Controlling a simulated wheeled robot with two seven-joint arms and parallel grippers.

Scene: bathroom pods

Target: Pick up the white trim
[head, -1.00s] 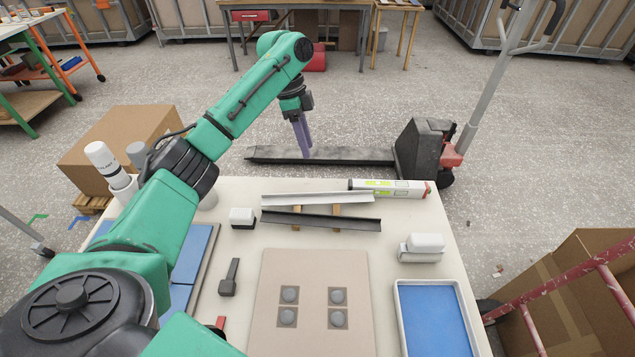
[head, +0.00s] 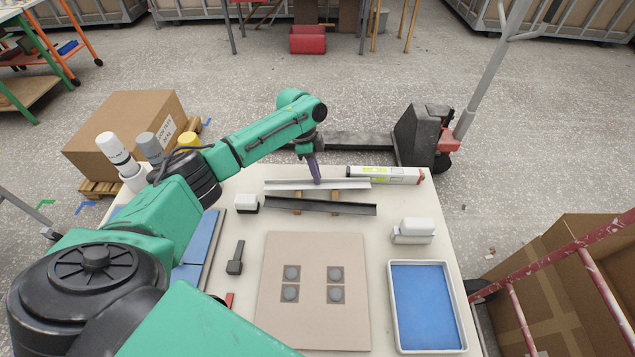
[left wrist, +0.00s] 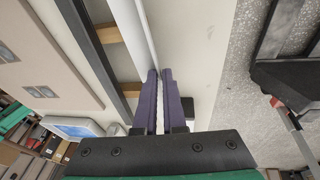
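The white trim (head: 345,184) is a long pale channel lying at the back of the table, across small wooden blocks. It also shows in the left wrist view (left wrist: 143,30), running up from the fingertips. My left gripper (head: 316,178) points down at the trim near its middle. In the left wrist view its purple fingers (left wrist: 160,74) are a short distance apart, with a narrow gap between them, at the trim's edge. The fingers hide part of the trim, and contact is unclear. My right gripper is in neither view.
A dark trim (head: 320,207) lies parallel in front of the white one. A white tube (head: 385,175) lies close behind its right end.

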